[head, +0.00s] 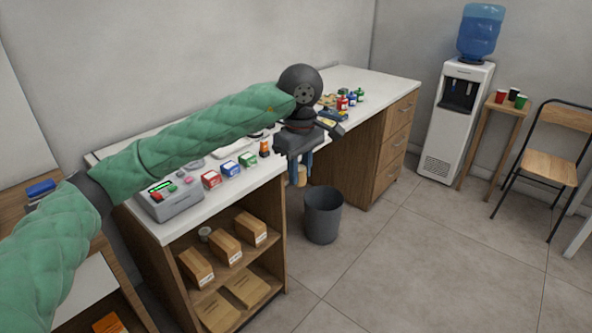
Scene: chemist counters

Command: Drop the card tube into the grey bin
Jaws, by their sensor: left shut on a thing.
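My left gripper (299,162) is over the gap in front of the counter, pointing down. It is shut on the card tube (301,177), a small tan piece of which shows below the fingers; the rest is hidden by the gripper. The grey bin (322,222) stands on the floor below and slightly right of the gripper, its open top facing up. The tube is above the bin's rim level in the picture and apart from it. My right gripper is not in view.
Shelves below hold cartons (225,246). A water cooler (455,120), stool (490,122) and chair (548,165) stand right. The floor right of the bin is clear.

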